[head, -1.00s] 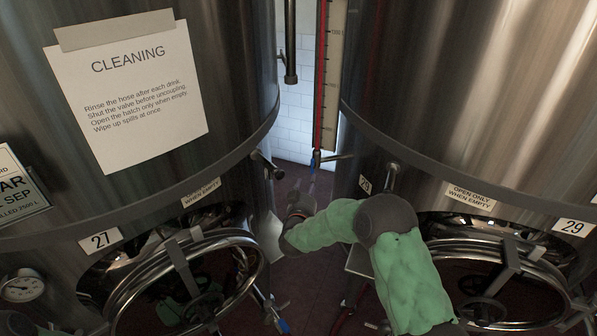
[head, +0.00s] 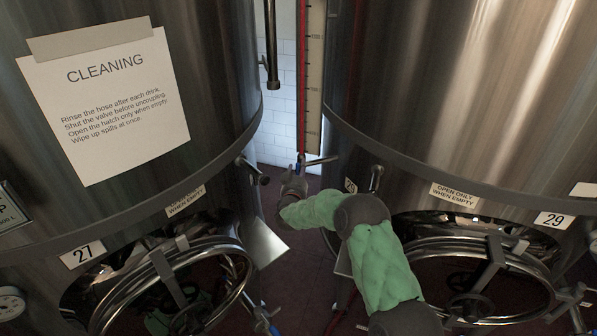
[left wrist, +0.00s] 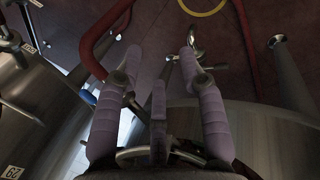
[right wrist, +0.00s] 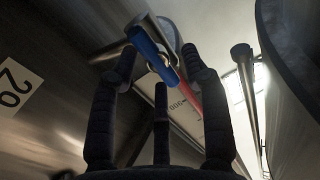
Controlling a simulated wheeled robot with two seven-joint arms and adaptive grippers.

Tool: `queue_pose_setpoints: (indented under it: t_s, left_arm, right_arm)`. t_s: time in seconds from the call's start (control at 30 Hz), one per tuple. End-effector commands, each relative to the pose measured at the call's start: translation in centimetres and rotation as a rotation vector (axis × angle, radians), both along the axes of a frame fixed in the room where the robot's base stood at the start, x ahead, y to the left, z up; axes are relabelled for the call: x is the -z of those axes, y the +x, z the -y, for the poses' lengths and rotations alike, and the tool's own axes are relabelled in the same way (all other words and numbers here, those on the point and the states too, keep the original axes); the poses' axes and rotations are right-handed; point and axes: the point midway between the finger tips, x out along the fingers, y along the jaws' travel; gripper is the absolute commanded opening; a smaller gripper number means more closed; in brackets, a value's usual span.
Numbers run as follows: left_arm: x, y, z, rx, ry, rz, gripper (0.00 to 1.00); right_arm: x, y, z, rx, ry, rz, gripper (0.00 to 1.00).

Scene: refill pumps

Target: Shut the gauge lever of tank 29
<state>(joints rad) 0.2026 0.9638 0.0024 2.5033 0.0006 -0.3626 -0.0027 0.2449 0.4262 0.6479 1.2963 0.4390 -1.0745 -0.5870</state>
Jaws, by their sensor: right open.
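Tank 29 (head: 430,90) is the steel tank on the right, with a 29 plate (head: 550,219). Its sight gauge, a red tube (head: 302,80) beside a scale, hangs in the gap between the tanks. The blue gauge lever (head: 298,165) at its foot is partly hidden by my right gripper (head: 293,181). In the right wrist view the blue lever (right wrist: 150,47) lies slanted just beyond and between the open fingertips (right wrist: 158,75); I cannot tell whether they touch. My left gripper (left wrist: 160,58) is open and empty in the left wrist view.
Tank 27 (head: 150,190) stands on the left with a cleaning notice (head: 105,105). Round hatches (head: 480,250) stick out low on both tanks. A red hose (left wrist: 100,40) and a steel leg (left wrist: 290,75) show near my left gripper. The gap between the tanks is narrow.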

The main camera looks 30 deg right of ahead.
Motion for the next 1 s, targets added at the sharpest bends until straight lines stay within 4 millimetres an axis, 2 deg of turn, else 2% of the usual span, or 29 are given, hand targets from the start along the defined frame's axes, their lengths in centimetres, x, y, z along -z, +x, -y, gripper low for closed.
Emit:
queue_pose_setpoints:
  t_s: [0.1, 0.27, 0.3, 0.67, 0.87, 1.0]
  left_arm:
    - [0.0, 0.0, 0.0, 0.000, 0.000, 0.000, 0.40]
    - [0.0, 0.0, 0.0, 0.000, 0.000, 0.000, 0.40]
    - [0.0, 0.0, 0.0, 0.000, 0.000, 0.000, 0.40]
    - [0.9, 0.0, 0.0, 0.000, 0.000, 0.000, 0.40]
    - [3.2, 0.0, 0.0, 0.000, 0.000, 0.000, 0.40]
    - [5.5, 0.0, 0.0, 0.000, 0.000, 0.000, 0.40]
  right_arm:
    - [0.0, 0.0, 0.0, 0.000, 0.001, -0.001, 0.47]
    - [0.0, 0.0, 0.0, 0.000, 0.001, -0.001, 0.02]
    - [0.0, 0.0, 0.0, 0.000, 0.001, -0.001, 0.00]
    - [0.2, -0.1, 0.0, 0.000, 0.021, 0.024, 0.00]
    - [0.6, -0.2, 0.0, 0.000, 0.083, 0.098, 0.00]
    - [0.9, -0.3, 0.2, 0.000, 0.153, 0.182, 0.00]
